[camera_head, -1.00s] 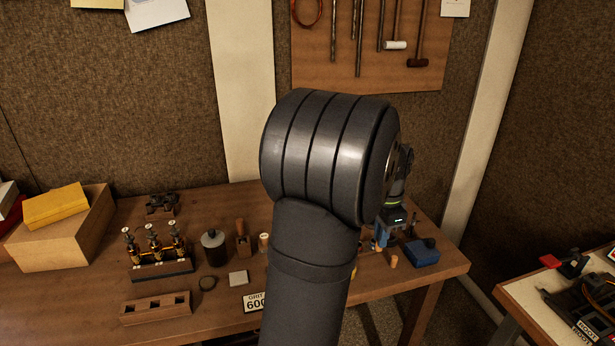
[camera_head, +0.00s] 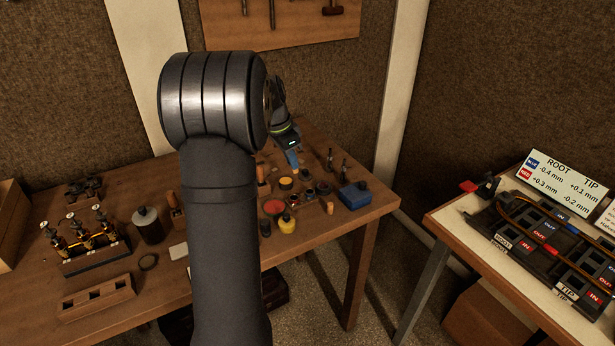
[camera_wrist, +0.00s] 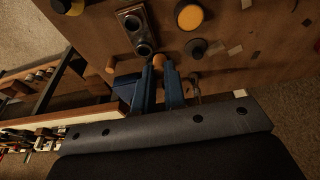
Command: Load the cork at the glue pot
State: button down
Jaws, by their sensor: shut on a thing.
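My gripper (camera_wrist: 158,88) has blue fingers, shut on a small tan cork (camera_wrist: 158,61) at their tips in the wrist view. I cannot tell which is the glue pot. Another tan cork-like cylinder (camera_head: 330,208) stands near the bench's front right.
A blue box (camera_head: 354,196) with a dark knob stands near the bench's right end. A dark bottle (camera_head: 149,225), a valve stand (camera_head: 92,247) and a wooden block with slots (camera_head: 97,298) are at left. A second table (camera_head: 455,213) with labelled fixtures stands right, across a gap.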

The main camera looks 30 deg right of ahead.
jog(key=shift+h, duration=0.6)
jog(key=shift+w+a+f, duration=0.2)
jog(key=shift+w+f, duration=0.65)
jog(key=shift+f, duration=0.05)
jog(key=shift+w+a+f, duration=0.2)
jog(key=shift+w+f, duration=0.6)
jog(key=shift+f, duration=0.15)
jog(key=shift+w+a+f, duration=0.2)
jog(key=shift+w+f, duration=0.65)
jog(key=shift+f, duration=0.05)
jog(key=shift+f, duration=0.5)
jog(key=shift+r, duration=0.1)
notch_tip(320, 180, up, 7)
jog(key=shift+a, duration=0.1)
dwell(0.5)
